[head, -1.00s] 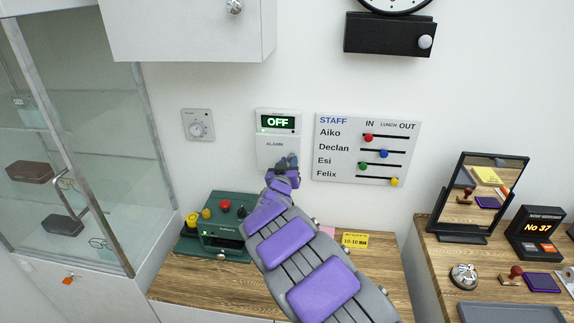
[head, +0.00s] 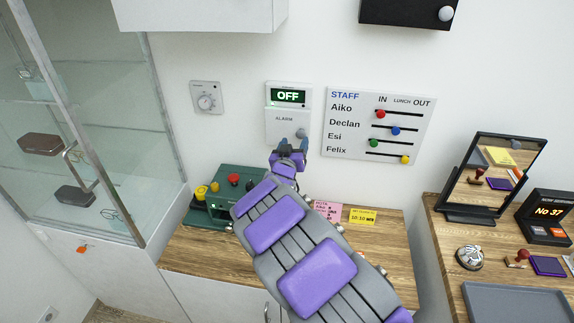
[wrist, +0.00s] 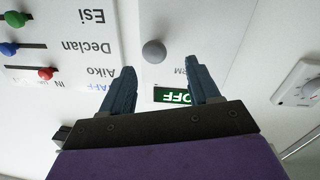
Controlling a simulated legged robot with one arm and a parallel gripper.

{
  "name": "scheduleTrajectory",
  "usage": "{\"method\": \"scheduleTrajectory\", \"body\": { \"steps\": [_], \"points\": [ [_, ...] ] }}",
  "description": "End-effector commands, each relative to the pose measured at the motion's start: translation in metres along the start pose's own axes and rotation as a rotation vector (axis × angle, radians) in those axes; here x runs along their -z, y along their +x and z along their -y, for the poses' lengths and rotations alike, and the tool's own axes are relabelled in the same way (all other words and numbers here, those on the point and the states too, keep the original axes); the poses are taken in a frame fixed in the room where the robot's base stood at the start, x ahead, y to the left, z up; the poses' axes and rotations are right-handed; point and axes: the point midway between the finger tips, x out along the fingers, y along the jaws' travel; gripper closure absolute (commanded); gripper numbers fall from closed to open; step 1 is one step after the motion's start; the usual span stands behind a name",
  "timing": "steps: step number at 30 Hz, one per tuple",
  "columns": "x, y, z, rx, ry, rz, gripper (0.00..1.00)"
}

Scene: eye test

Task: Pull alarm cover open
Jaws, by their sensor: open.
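The alarm box (head: 289,94) is white and hangs on the wall, with a green-lit display reading OFF. Its lower cover (head: 280,128), marked ALARM, looks closed and has a round grey knob (head: 302,134) at its lower right. My gripper (head: 289,148) is in front of the cover's lower edge, open and empty. In the upside-down wrist view, the knob (wrist: 153,52) shows just past and between the two parted fingertips (wrist: 160,66). I see no contact with it. My arm hides part of the counter below.
A staff board (head: 378,125) with coloured sliders is close on the right, and a dial (head: 207,98) is on the left. A green device (head: 222,205) stands on the wooden counter (head: 205,255) below. A wall cabinet (head: 200,12) hangs above left.

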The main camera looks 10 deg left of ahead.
Motion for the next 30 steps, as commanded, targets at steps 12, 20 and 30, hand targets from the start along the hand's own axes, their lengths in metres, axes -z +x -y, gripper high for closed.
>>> {"method": "scheduleTrajectory", "body": {
  "steps": [12,20,30],
  "points": [
    [-0.002,-0.074,-0.004,-0.001,0.000,0.004,0.39],
    [-0.003,-0.108,-0.002,-0.004,0.000,0.001,0.39],
    [-0.003,-0.118,-0.004,-0.006,0.004,0.001,0.39]
  ]
}}
